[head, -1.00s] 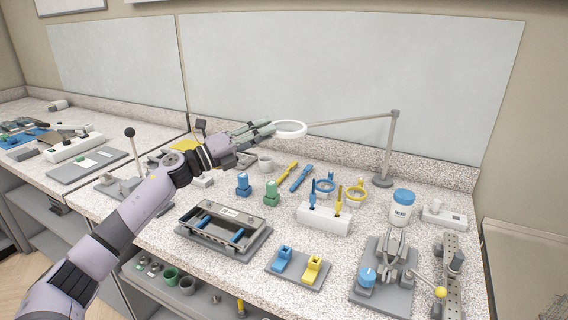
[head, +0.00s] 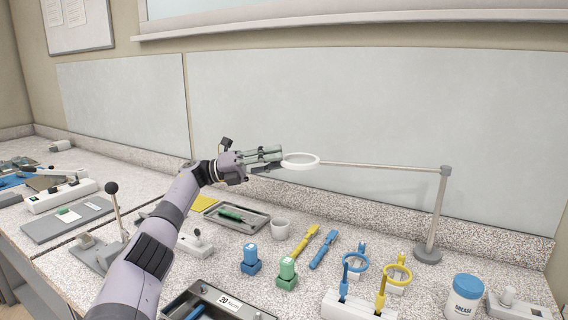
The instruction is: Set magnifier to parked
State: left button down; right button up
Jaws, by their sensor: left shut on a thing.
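The magnifier is a white ring lens (head: 301,161) at the end of a thin grey arm (head: 380,168). The arm runs right to a grey post (head: 437,210) on a round base at the back right of the bench. My left gripper (head: 276,160) is shut on the left edge of the ring, with the fingers reaching it from the left. The ring is held level, well above the bench. The exact contact at the fingertips is small and partly hidden. My right gripper is not in the view.
A black-knobbed lever (head: 114,210) stands left of my arm. The air before the wall panel is clear.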

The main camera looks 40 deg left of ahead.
pick_arm(q)
jog(key=shift+r, duration=0.15)
jog(key=c, duration=1.6)
grip_release()
jog(key=shift+o, duration=0.7)
jog(key=shift+d, duration=0.15)
jog(key=v, duration=0.7)
jog(key=shift+s, duration=0.2)
